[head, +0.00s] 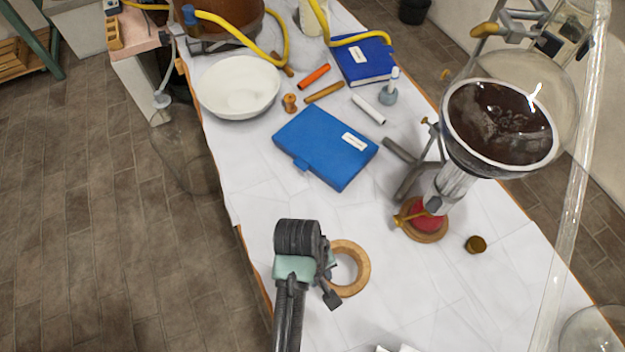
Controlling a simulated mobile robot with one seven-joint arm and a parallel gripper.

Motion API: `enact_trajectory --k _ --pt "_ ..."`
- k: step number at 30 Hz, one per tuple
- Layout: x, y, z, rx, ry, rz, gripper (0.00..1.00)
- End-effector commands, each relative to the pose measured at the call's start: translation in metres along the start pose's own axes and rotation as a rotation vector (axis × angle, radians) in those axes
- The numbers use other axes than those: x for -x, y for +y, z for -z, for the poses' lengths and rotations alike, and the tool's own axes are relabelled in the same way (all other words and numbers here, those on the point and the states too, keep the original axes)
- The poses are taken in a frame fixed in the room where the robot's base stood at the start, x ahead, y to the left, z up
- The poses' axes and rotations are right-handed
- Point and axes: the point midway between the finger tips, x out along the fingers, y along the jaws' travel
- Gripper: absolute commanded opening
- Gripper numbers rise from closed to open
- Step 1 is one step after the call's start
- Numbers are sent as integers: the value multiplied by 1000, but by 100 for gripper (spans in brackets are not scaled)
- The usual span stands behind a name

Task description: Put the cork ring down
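The cork ring (363,266) is a tan, thick ring with a wide hole, near the front left edge of the white-covered table (440,310). My gripper (330,278) is at the ring's left side, and its dark fingers overlap that side in the head view. The ring's left part is hidden behind my gripper. The ring looks about level, on the table or just above it; I cannot tell which. The finger gap is too small and covered to show whether the fingers grip the ring.
A blue case (320,145) lies behind the ring. A white bowl (238,88) is farther back. The table right of the ring is clear.

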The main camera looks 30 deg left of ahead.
Motion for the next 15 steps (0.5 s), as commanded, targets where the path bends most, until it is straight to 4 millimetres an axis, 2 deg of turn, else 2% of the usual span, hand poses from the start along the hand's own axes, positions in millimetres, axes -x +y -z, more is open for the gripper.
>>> enact_trajectory --k 1,3,8,11,15 --pt "-1 -14 4 117 18 -12 0" --pt "8 -26 8 254 35 -27 0" --pt "22 -43 12 443 57 -48 0" --pt "13 -47 12 480 57 -49 0" --pt "-12 -51 15 482 57 -50 0"
